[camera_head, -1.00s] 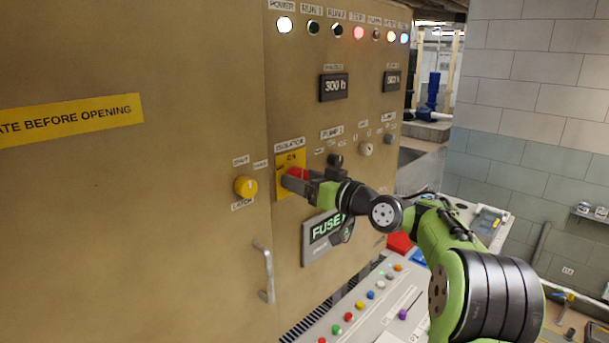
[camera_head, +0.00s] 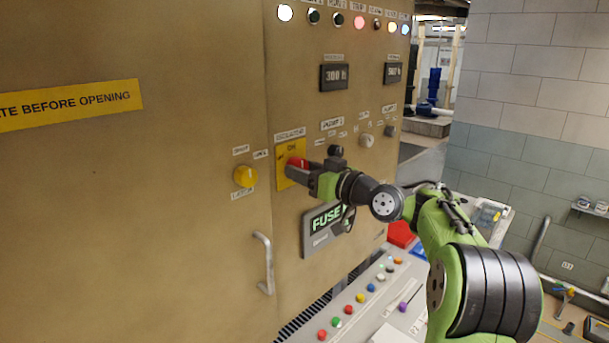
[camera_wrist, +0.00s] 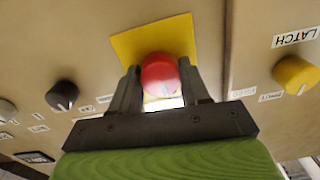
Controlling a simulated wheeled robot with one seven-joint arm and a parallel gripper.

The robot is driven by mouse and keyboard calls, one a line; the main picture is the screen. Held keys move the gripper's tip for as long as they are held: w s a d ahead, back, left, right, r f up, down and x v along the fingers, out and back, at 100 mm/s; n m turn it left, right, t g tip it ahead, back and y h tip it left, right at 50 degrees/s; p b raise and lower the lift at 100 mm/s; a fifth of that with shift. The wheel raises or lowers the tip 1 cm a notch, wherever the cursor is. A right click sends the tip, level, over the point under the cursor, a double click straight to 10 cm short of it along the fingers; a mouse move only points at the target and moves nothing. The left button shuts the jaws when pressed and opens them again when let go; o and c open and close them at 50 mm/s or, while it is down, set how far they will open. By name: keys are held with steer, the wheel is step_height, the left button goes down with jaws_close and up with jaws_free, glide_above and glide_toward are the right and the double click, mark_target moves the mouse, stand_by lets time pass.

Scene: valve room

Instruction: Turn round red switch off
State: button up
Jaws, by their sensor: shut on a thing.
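The round red switch (camera_head: 297,164) sits on a yellow plate (camera_head: 284,170) on the tan cabinet front, under an isolator label. In the wrist view the red knob (camera_wrist: 160,73) is between the two fingers of my gripper (camera_wrist: 160,90), in front of the yellow plate (camera_wrist: 180,35). My gripper (camera_head: 298,172) is shut on the red switch. The fingers hide part of the knob and of the plate's lettering in the head view, so the switch's exact setting is not clear.
A yellow knob (camera_head: 245,176) is left of the switch, above a door handle (camera_head: 265,263). A fuse panel (camera_head: 325,229) lies below my arm. Other knobs (camera_head: 366,141) and lit lamps are to the right and above. A desk with coloured buttons (camera_head: 348,309) stands below.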

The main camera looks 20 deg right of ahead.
steer(key=n+b, duration=0.9)
steer(key=n, duration=0.3)
steer(key=shift+f, duration=0.1)
steer(key=n+b, duration=0.1)
steer(key=n, duration=0.3)
steer(key=shift+d+n, duration=0.1)
steer(key=shift+n, duration=0.2)
stand_by(0.4)
steer(key=o, duration=1)
steer(key=shift+r, duration=0.2)
steer(key=shift+o, duration=0.2)
